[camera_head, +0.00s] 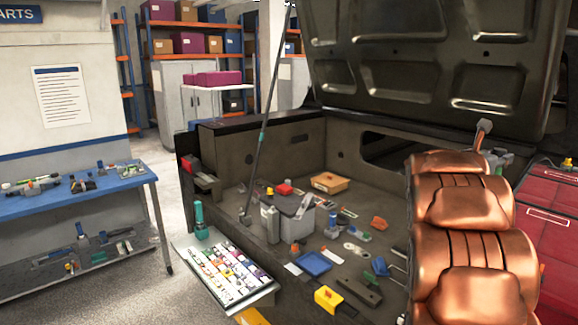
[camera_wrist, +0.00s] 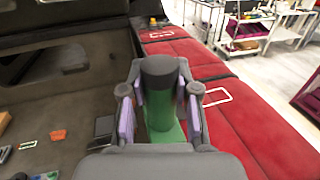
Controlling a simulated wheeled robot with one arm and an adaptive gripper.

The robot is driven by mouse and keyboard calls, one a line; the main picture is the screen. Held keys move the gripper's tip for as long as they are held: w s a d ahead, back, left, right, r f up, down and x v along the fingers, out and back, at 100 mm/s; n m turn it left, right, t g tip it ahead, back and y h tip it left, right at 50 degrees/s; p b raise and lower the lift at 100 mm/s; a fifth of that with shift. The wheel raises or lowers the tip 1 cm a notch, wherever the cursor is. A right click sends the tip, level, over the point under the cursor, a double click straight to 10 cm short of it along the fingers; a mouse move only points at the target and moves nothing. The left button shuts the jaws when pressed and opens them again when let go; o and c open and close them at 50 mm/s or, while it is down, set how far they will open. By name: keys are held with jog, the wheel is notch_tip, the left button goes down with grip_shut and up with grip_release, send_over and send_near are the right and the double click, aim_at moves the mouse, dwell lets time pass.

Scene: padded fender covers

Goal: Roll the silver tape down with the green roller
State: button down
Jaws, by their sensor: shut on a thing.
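My gripper (camera_wrist: 160,108) is shut on the green roller (camera_wrist: 163,132) in the wrist view. The roller's dark, round handle end stands up between the two pads, with green below it. Its lower end is hidden by my gripper. The red padded fender cover (camera_wrist: 244,120) lies beneath and to the right of the roller. A pale-outlined rectangle (camera_wrist: 217,97) shows on the cover, right of my gripper; I cannot tell whether it is the silver tape. In the head view the red cover (camera_head: 549,250) is at the right, partly behind my copper-coloured arm.
The open engine bay (camera_head: 340,215) holds several loose tools, a blue tray (camera_head: 312,263) and a yellow box (camera_head: 329,299). The raised hood (camera_head: 430,60) stands above it. A blue workbench (camera_head: 100,192) is at the left.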

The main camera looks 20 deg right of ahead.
jog(key=w+a+f+n+t, duration=0.1)
jog(key=w+a+f, duration=0.45)
jog(key=a, duration=0.25)
jog(key=w+a+f+n+t+y, duration=0.1)
jog(key=w+a+f+t, duration=0.1)
jog(key=w+a+f, duration=0.55)
jog(key=w+a+f+n+t, duration=0.1)
jog(key=w+a+f, duration=0.25)
jog(key=a, duration=0.55)
jog(key=a+f+n+t+y, duration=0.25)
jog(key=a+f, duration=0.25)
jog(key=a, duration=1.2)
jog(key=a+f+n+t+y, duration=0.1)
jog(key=a+f+t, duration=0.3)
jog(key=a, duration=1.2)
notch_tip(320, 180, down, 35)
jog(key=g+b, duration=0.1)
jog(key=b, duration=3.3)
jog(key=w+r+n+t+y+p, duration=0.6)
jog(key=w+r+n+y+p, duration=0.1)
jog(key=w+r+p, duration=0.7)
notch_tip(320, 180, up, 19)
jog(key=n+y+p, duration=0.3)
jog(key=y+p, duration=0.3)
jog(key=p, duration=0.4)
jog(key=shift+d+f+t, duration=0.2)
jog(key=shift+d+t, duration=0.05)
jog(key=shift+t, duration=0.2)
